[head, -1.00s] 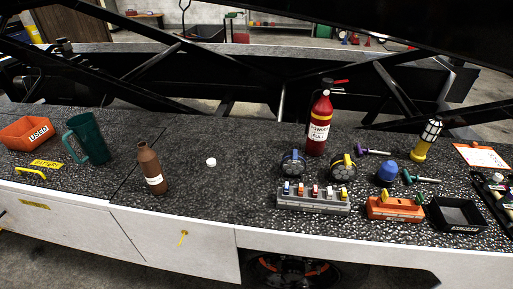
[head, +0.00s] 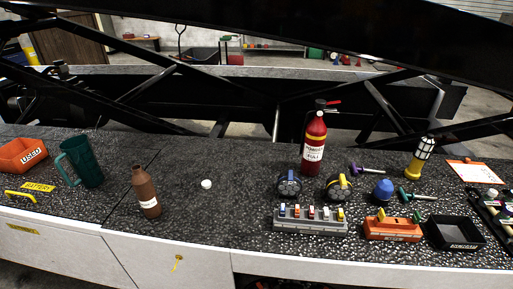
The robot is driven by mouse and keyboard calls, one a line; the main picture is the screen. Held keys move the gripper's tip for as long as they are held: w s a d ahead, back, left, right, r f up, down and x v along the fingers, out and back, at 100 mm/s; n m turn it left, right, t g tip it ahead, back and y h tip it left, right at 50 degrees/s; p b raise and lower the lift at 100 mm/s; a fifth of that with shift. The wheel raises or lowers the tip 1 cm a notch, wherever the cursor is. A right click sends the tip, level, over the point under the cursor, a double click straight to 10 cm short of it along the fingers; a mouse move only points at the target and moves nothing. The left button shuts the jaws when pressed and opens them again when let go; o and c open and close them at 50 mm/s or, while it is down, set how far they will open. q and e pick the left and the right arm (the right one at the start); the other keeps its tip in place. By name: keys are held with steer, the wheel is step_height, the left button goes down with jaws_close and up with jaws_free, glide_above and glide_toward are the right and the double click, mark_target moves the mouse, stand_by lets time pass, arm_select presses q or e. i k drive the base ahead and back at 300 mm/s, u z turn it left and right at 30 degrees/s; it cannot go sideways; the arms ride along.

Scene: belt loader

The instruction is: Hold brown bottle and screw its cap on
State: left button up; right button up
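The brown bottle (head: 144,188) stands upright and open-topped on the dark speckled surface, left of centre, with a white label low on its side. A small white cap (head: 206,184) lies on the surface to the right of the bottle, apart from it. Neither of my grippers shows in the head view.
A green mug (head: 86,163) and an orange bin (head: 22,155) marked USED stand to the left. A red extinguisher (head: 314,147), a grey rack (head: 310,222), an orange block (head: 392,229) and a black tray (head: 456,234) are to the right. The surface around the cap is clear.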

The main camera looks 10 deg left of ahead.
mark_target(142, 184)
steer(key=u, duration=1.25)
